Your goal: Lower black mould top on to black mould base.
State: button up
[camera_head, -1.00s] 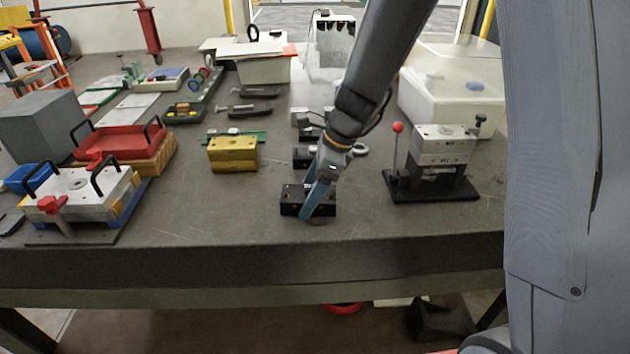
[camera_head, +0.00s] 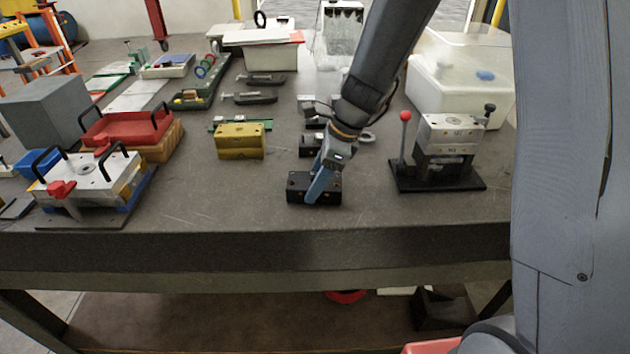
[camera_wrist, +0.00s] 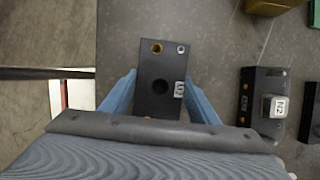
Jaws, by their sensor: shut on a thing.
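A black mould block (camera_head: 298,188) sits near the front edge of the bench in the head view. In the wrist view the black block (camera_wrist: 154,68) lies between my blue fingers, with a brass-ringed hole, a small silver hole, a dark central hole and a white label. My gripper (camera_head: 314,196) points down and is shut on this black block; its fingers also show in the wrist view (camera_wrist: 161,82). From these views I cannot tell the mould top from the base, or see a seam between them.
More black blocks (camera_head: 308,146) stand just behind; one beside the gripper (camera_wrist: 247,92) carries a metal piece. A yellow block (camera_head: 240,142) is to the left. A grey mould stand with a red-knobbed lever (camera_head: 404,117) is to the right. The bench front edge (camera_head: 220,232) is close.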

jog(key=shift+r, duration=0.3)
jog(key=shift+r+p, duration=0.3)
jog(key=shift+p, duration=0.35)
jog(key=shift+r+p, duration=0.85)
jog(key=shift+p, duration=0.15)
